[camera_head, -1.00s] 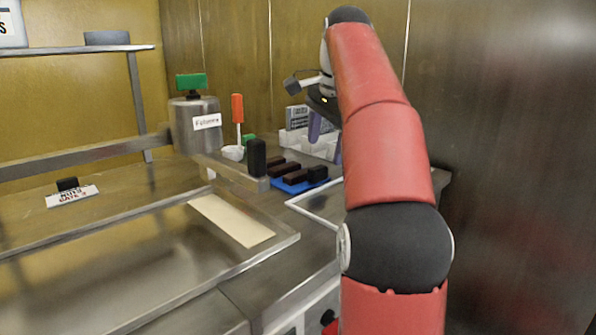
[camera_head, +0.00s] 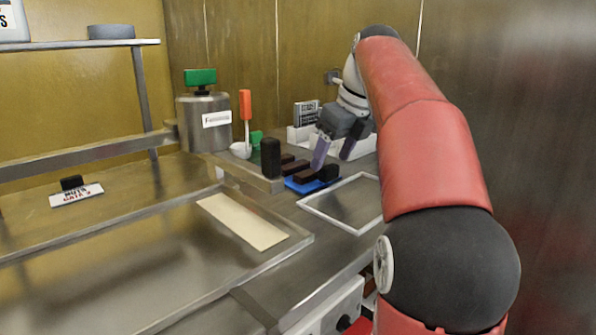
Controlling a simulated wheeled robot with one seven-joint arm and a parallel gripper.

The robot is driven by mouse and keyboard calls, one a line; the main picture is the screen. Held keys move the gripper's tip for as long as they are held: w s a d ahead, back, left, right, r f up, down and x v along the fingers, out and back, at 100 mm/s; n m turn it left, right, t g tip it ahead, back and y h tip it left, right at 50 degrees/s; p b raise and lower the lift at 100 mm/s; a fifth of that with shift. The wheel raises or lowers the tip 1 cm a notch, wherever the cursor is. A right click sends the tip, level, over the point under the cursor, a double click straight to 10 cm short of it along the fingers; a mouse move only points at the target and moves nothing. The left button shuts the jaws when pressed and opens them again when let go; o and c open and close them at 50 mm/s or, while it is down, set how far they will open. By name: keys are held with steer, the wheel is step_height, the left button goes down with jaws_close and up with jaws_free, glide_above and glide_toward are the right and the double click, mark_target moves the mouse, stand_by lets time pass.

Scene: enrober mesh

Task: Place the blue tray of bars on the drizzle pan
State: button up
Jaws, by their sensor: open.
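The blue tray (camera_head: 303,187) is a small flat tray on the steel counter, with several dark brown bars (camera_head: 305,175) on it. My gripper (camera_head: 332,160) is open above the back right side of the tray, its two purple-grey fingers pointing down and apart. Nothing shows between the fingers; whether they touch a bar or the tray I cannot tell. A flat pan with a pale rim (camera_head: 325,216), which may be the drizzle pan, lies just right of and in front of the tray. My arm hides its right part.
A dark upright block (camera_head: 270,157) stands left of the tray. Behind are a labelled steel pot (camera_head: 205,135), an orange-handled tool (camera_head: 246,106) and a white bin (camera_head: 300,136). A cream strip (camera_head: 242,221) lies in the large steel trough at left. The pale-rimmed pan's visible surface is clear.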

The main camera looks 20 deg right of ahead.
mark_target(330, 166)
steer(key=x, duration=0.4)
steer(key=shift+f+b, duration=0.4)
steer(key=c, duration=1.3)
steer(key=shift+o, duration=0.2)
steer(key=shift+r, duration=0.15)
step_height(330, 166, up, 10)
steer(key=shift+f+p, duration=0.1)
steer(key=shift+p, duration=0.3)
